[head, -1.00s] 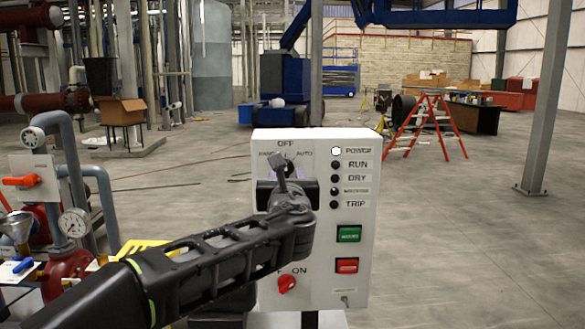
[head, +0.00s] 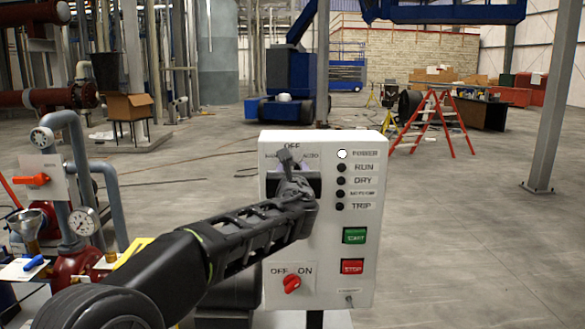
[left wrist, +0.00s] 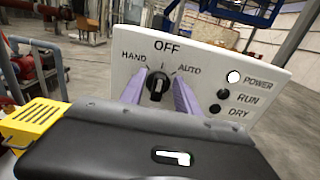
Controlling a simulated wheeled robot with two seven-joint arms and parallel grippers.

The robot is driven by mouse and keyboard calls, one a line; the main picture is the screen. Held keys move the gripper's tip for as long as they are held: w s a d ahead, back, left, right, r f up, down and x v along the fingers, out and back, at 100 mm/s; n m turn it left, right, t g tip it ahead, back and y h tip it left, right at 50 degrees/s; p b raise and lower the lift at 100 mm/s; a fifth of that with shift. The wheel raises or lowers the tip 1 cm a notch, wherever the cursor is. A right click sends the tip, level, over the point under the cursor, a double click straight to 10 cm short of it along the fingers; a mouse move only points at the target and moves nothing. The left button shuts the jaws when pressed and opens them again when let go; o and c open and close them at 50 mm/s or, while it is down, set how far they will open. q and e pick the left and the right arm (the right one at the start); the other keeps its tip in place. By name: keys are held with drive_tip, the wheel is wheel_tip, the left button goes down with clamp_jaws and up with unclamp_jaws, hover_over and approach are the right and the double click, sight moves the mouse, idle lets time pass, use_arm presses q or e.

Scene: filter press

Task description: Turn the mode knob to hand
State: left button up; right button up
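The mode knob (left wrist: 157,86) is black with a pale mark and sits on the white control panel (left wrist: 215,70), under the labels HAND, OFF and AUTO. Its pointer looks roughly upright, toward OFF. My left gripper (left wrist: 160,92) is open, with one purple finger on each side of the knob. Gaps show between the fingers and the knob; I cannot tell how deep they reach around it. In the head view my left wrist and gripper (head: 290,160) hide the knob on the panel (head: 350,295). My right gripper is not in view.
Lamps including POWER (head: 342,154), a green button (head: 354,235), a red button (head: 352,266) and a red OFF/ON switch (head: 292,284) share the panel. Pipework with a gauge (head: 82,221) stands at left. The floor right of the panel is clear.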

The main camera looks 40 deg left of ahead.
use_arm(q)
drive_tip(key=shift+c, duration=0.4)
clamp_jaws()
drive_tip(key=shift+f, duration=0.1)
drive_tip(key=shift+s+a+f+n+b, duration=0.1)
drive_tip(key=shift+a+n+b, duration=0.05)
drive_tip(key=shift+n+b, duration=1.45)
drive_tip(key=shift+s+a+f+n+b, duration=0.1)
drive_tip(key=shift+s+n+b, duration=0.05)
drive_tip(key=shift+n+b, duration=1.45)
drive_tip(key=shift+s+a+f+n+b, duration=0.1)
drive_tip(key=shift+a+n+b, duration=0.05)
drive_tip(key=shift+n+b, duration=1.45)
drive_tip(key=shift+r+b, duration=0.1)
drive_tip(key=shift+b, duration=0.25)
drive_tip(key=shift+o, duration=0.4)
unclamp_jaws()
